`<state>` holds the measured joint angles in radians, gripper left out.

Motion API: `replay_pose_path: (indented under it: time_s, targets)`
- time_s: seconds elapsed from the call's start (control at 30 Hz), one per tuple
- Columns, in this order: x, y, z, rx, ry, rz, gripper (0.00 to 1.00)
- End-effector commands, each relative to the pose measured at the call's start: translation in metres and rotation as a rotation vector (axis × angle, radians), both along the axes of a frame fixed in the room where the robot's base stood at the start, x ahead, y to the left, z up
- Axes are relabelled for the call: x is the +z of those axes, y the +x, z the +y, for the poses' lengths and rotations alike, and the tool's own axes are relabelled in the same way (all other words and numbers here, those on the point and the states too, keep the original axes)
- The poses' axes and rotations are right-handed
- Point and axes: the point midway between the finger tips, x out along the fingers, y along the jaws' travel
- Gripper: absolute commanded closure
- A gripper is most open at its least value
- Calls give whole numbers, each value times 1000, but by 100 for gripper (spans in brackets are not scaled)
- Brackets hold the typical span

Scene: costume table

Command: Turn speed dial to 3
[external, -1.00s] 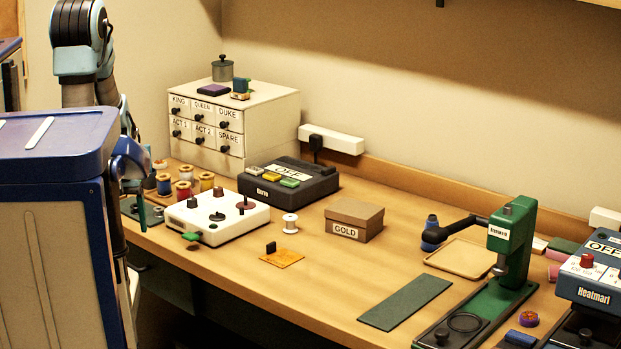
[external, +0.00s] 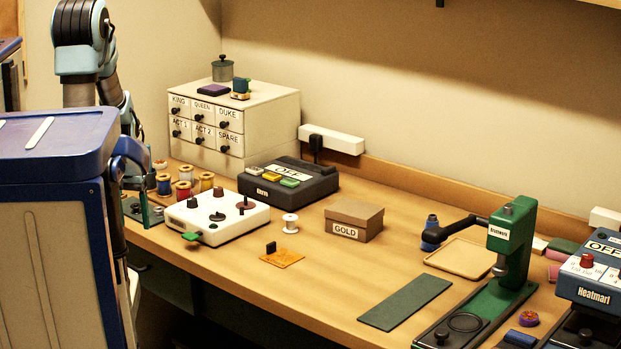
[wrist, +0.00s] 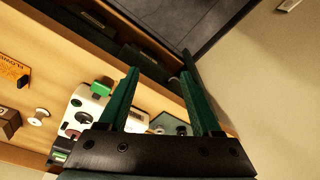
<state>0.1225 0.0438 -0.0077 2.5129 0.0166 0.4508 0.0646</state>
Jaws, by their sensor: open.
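A white control box (external: 226,227) sits near the table's front left edge. It carries dark knobs, including a small dark knob (external: 193,202), and a green lever (external: 191,236) at its front. I cannot read any dial numbers, nor tell which knob is the speed dial. The box also shows in the wrist view (wrist: 78,103), left of the fingers. My gripper (wrist: 160,74) is open and empty, its green fingers apart. In the external view my gripper (external: 149,209) is left of the box, partly hidden by my own body.
Thread spools (external: 185,190) stand behind the box, close to my gripper. A black unit marked OFF (external: 320,184), a white spool (external: 290,224) and an orange card (external: 284,259) lie to its right. A Heatmarl unit (external: 590,293) with a red knob stands far right.

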Motion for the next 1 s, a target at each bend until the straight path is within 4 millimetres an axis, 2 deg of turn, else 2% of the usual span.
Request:
replay_pose_path:
  time_s: [0.17,0.3,0.4,0.5,0.6,0.73,0.87,1.0]
  targets:
    - [14,71,-43,-521,112,11,34]
    - [29,135,-96,-1062,254,42,34]
    - [41,172,-136,-1417,364,75,34]
    - [51,199,-173,-1706,463,117,34]
    - [60,216,-201,-1909,540,157,34]
    - [67,226,-220,-2051,596,194,34]
    - [65,229,-223,-2090,609,206,34]
    - [48,234,-217,-2088,607,207,34]
